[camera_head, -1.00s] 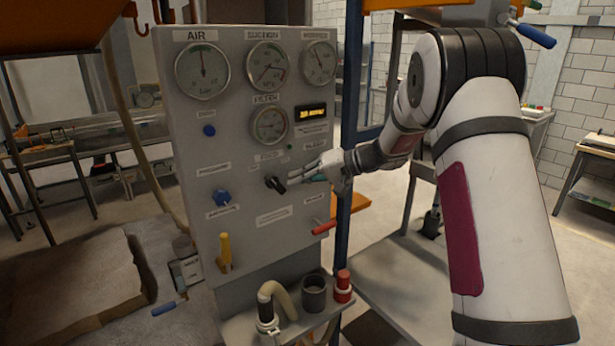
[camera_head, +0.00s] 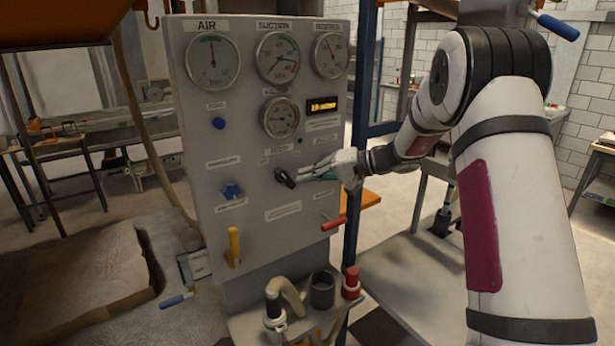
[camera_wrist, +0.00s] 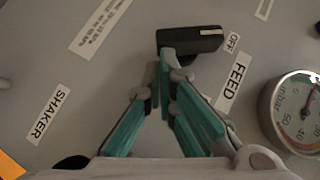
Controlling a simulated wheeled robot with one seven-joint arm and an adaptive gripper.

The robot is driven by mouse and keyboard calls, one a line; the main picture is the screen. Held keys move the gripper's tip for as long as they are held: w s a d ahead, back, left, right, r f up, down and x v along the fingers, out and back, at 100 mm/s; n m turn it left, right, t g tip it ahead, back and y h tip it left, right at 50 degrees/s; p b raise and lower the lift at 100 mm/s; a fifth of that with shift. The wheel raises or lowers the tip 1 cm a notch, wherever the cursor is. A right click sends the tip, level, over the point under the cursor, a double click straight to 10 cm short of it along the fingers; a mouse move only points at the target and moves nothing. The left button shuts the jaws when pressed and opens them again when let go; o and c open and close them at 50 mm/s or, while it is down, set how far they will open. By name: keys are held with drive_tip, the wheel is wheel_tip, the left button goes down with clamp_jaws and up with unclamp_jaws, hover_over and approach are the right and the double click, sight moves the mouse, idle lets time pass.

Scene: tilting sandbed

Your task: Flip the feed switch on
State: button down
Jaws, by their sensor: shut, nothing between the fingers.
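The feed switch is a black rotary knob (camera_head: 284,177) on the grey control panel (camera_head: 262,240), under the small middle gauge. In the wrist view the black knob (camera_wrist: 190,40) lies beside the "FEED" label (camera_wrist: 233,83) and an "OFF" label (camera_wrist: 232,43). My gripper (camera_head: 302,174) reaches in from the right, its fingertips at the knob. In the wrist view my gripper (camera_wrist: 167,58) is shut, its teal-padded fingers together with the tips at the knob's near edge. Nothing shows between the fingers. Whether they touch the knob is hard to tell.
A red lever (camera_head: 333,223), a yellow handle (camera_head: 233,246) and a blue knob (camera_head: 231,190) stick out of the panel. A black cup (camera_head: 322,289) and a red-capped item (camera_head: 351,283) stand on the shelf below. A "SHAKER" label (camera_wrist: 48,115) is nearby.

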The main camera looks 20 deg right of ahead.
drive_tip(key=shift+f+m+y+b, duration=0.4)
drive_tip(key=shift+f+y+b, duration=0.05)
drive_tip(key=shift+y+b, duration=0.15)
drive_tip(key=shift+f+m+y+b, duration=0.45)
drive_tip(key=shift+m+y, duration=0.05)
drive_tip(key=shift+y, duration=0.1)
drive_tip(key=shift+s+a+f+m+t+y+b, duration=0.1)
drive_tip(key=shift+a+f+m+t+y+b, duration=0.2)
drive_tip(key=shift+m+y, duration=0.25)
drive_tip(key=shift+a+f+m+t+y+b, duration=0.15)
drive_tip(key=shift+f+m+t+y+b, duration=0.2)
drive_tip(key=shift+m+y, duration=0.2)
idle(0.9)
drive_tip(key=shift+s+a+f+m+t+y, duration=0.1)
drive_tip(key=shift+a+f+m+t+y, duration=0.2)
drive_tip(key=shift+m, duration=0.25)
drive_tip(key=shift+s+a+f+m+t+y, duration=0.1)
drive_tip(key=shift+f+m+t+y, duration=0.15)
drive_tip(key=shift+m+y, duration=0.25)
idle(0.4)
drive_tip(key=shift+s+a+f+m+t+y, duration=0.1)
drive_tip(key=shift+a+f+m+t+y, duration=0.15)
drive_tip(key=shift+m+t, duration=0.5)
drive_tip(key=shift+s+a+f+m+t+y, duration=0.15)
drive_tip(key=shift+a+m+t+y, duration=0.25)
drive_tip(key=shift+m, duration=0.6)
idle(1.0)
drive_tip(key=shift+w+d, duration=0.1)
drive_tip(key=shift+d, duration=0.05)
